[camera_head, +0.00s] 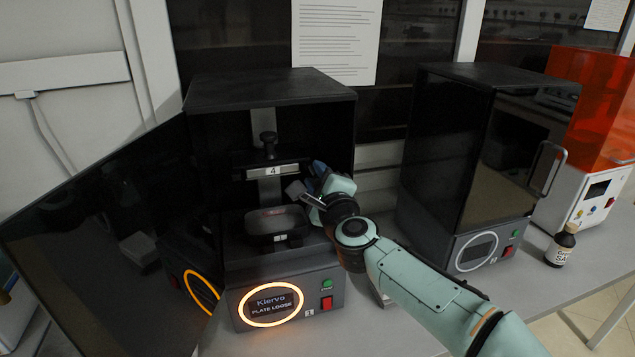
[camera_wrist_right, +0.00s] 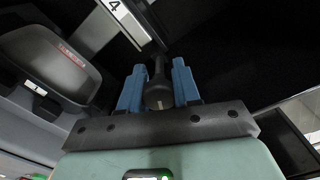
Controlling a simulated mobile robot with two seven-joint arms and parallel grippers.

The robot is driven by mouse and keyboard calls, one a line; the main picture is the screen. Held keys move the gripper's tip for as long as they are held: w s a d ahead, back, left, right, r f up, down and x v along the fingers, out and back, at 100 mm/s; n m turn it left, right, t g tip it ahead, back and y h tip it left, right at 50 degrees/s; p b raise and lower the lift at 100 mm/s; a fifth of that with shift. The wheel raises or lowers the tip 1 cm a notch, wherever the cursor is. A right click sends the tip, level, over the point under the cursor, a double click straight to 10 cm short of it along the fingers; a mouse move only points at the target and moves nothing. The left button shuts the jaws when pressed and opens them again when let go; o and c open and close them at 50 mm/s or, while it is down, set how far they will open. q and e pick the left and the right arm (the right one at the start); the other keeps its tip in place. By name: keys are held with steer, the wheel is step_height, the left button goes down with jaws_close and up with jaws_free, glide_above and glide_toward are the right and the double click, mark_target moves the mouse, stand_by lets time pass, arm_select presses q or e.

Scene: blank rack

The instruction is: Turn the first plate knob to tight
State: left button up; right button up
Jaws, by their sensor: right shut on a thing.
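The near printer (camera_head: 270,262) has its door open, and its lit display reads "PLATE LOOSE". Its plate (camera_head: 262,172), labelled 4, hangs above a dark resin tray (camera_head: 275,222). My right gripper (camera_head: 312,182) is inside the chamber at the right of the plate. In the right wrist view its blue fingers (camera_wrist_right: 158,88) are shut on a dark round-ended knob (camera_wrist_right: 158,95) with a stem. The gripper hides this grip in the head view. My left gripper is not in view.
The open door (camera_head: 100,220) fills the left side. A second dark printer (camera_head: 465,160), closed, stands to the right, with a small dark bottle (camera_head: 561,245) and an orange-hooded printer (camera_head: 590,110) beyond. The bench front (camera_head: 390,325) has bare room.

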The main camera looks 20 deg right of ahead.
steer(key=m+b, duration=0.2)
steer(key=m, duration=0.3)
steer(key=shift+f+m, duration=0.15)
steer(key=shift+m, duration=0.15)
arm_select(q)
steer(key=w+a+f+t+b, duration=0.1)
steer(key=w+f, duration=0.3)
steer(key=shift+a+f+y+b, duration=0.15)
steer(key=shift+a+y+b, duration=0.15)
steer(key=shift+b, duration=0.1)
arm_select(e)
steer(key=m, duration=0.6)
steer(key=shift+a, duration=0.1)
steer(key=o, duration=1)
steer(key=shift+o, duration=0.2)
